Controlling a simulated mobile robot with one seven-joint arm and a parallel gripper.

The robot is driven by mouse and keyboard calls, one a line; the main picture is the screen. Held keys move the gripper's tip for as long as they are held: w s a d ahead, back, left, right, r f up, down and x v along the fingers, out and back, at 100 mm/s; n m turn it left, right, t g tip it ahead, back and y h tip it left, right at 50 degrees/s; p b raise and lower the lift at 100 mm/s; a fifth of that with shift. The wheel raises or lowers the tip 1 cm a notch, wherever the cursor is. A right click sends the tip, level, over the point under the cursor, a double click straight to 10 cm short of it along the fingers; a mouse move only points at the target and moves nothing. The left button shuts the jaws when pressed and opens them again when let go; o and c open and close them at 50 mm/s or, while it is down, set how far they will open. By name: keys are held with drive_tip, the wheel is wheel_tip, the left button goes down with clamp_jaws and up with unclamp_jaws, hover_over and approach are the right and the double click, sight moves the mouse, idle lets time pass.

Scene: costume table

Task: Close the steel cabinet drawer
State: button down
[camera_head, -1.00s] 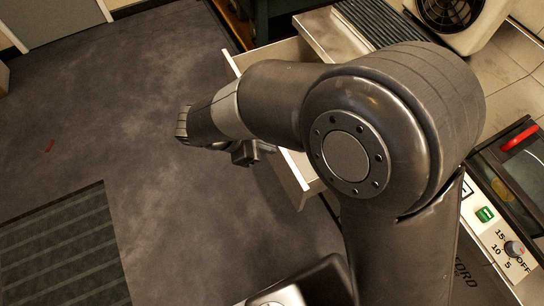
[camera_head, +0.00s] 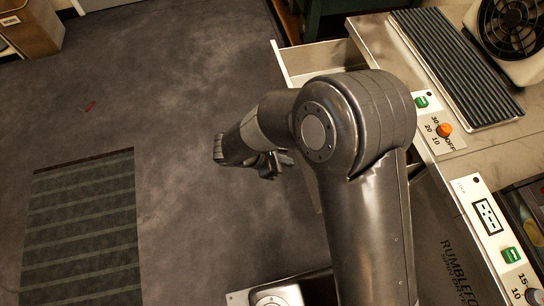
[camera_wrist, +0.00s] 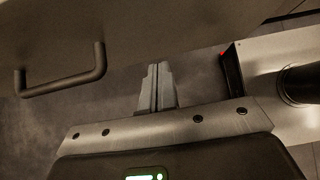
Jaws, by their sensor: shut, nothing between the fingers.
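The steel cabinet drawer (camera_head: 318,57) stands pulled out, its pale rim and inside showing behind my arm in the head view. My arm hides much of it. My gripper (camera_head: 277,166) is low over the floor, to the left of the drawer's front edge. In the wrist view, a grey-brown panel, which looks like the drawer front (camera_wrist: 160,25), fills the top, with a dark bar handle (camera_wrist: 62,82) at left. My gripper (camera_wrist: 155,68) shows there with its fingers together and empty, right of the handle. Whether it touches the panel I cannot tell.
A steel counter (camera_head: 470,155) with a ribbed tray (camera_head: 455,65), a fan (camera_head: 515,28) and control panels runs along the right. The floor left of my gripper is open.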

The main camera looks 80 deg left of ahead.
drive_tip(key=shift+w+r, duration=0.15)
drive_tip(key=shift+w, duration=1.45)
